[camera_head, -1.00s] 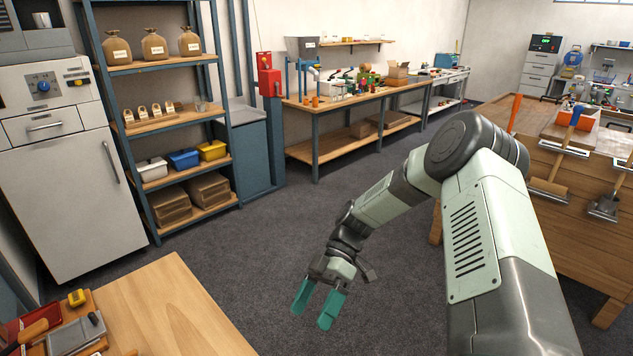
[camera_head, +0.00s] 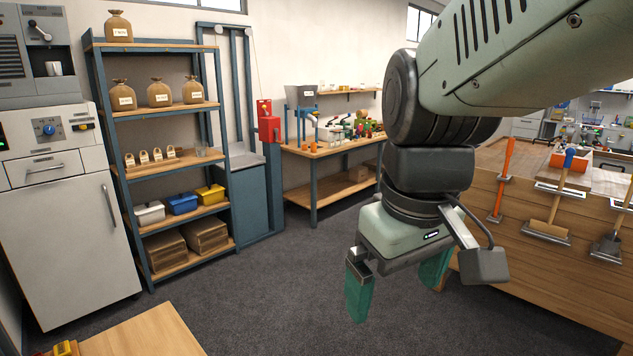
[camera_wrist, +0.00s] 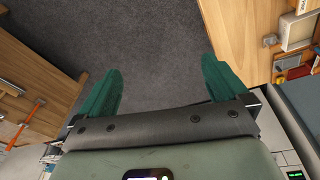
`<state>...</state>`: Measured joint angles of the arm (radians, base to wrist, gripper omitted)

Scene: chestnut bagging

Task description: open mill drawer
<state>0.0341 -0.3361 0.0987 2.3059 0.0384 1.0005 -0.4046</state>
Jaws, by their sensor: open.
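A pale grey machine (camera_head: 72,215) stands at the left edge of the head view. It has a blue dial on its front, and below this a shallow drawer (camera_head: 44,168) with a horizontal metal handle (camera_head: 46,169). The drawer front looks flush with the body, so it appears closed. My gripper (camera_head: 396,288) hangs in the middle right of the head view, far to the right of the machine. Its two green fingers are spread with nothing between them. In the wrist view my gripper (camera_wrist: 158,82) points over bare floor. The drawer is not visible there.
A shelf rack (camera_head: 162,105) with sacks and bins stands right of the machine. A wooden table (camera_head: 145,335) is at the lower left. A wooden bench (camera_head: 540,270) with hanging tools is at right. Dark floor (camera_head: 270,290) lies open between them.

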